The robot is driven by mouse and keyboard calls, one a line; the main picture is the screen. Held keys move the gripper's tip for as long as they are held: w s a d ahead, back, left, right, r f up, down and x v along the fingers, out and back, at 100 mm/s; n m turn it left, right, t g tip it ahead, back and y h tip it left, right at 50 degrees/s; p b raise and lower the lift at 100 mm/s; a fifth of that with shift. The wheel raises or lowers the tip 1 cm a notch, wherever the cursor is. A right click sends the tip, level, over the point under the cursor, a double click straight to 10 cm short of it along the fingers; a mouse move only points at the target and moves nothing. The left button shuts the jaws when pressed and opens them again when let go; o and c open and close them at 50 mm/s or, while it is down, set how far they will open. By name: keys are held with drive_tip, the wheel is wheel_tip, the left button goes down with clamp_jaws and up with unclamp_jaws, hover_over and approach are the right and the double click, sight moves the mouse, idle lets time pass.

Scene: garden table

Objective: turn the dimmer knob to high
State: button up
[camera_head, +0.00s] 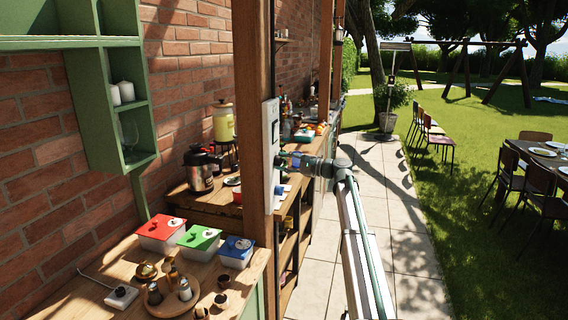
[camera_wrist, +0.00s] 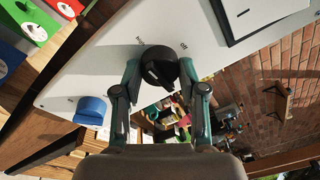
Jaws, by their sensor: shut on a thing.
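A black dimmer knob (camera_wrist: 158,67) sits on a white panel (camera_wrist: 95,75) in the wrist view. Small marks lie around the knob; one at its upper right seems to read "off", and another at its upper left is too small to read. My gripper (camera_wrist: 159,74) has one finger on each side of the knob and is shut on it. The knob's pointer direction is not clear. In the head view the panel (camera_head: 270,122) is fixed to a wooden post, with my gripper (camera_head: 284,160) against it; the knob is hidden there.
A blue knob or button (camera_wrist: 90,108) and a light switch plate (camera_wrist: 262,14) are on the same panel. The wooden post (camera_head: 253,110) stands beside the counter. Red, green and blue boxes (camera_head: 200,238) stand on the near counter. The paved path (camera_head: 400,230) is open at right.

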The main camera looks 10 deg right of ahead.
drive_tip(key=shift+f+b, duration=0.2)
drive_tip(key=shift+b, duration=0.4)
drive_tip(key=shift+r+n+b, duration=0.1)
drive_tip(key=shift+n+b, duration=0.5)
drive_tip(key=o, duration=1.2)
drive_tip(key=shift+c, duration=0.2)
drive_tip(key=shift+s+d, duration=0.1)
drive_tip(key=v, duration=1.1)
drive_tip(key=shift+s+d, duration=0.2)
drive_tip(key=shift+d, duration=0.15)
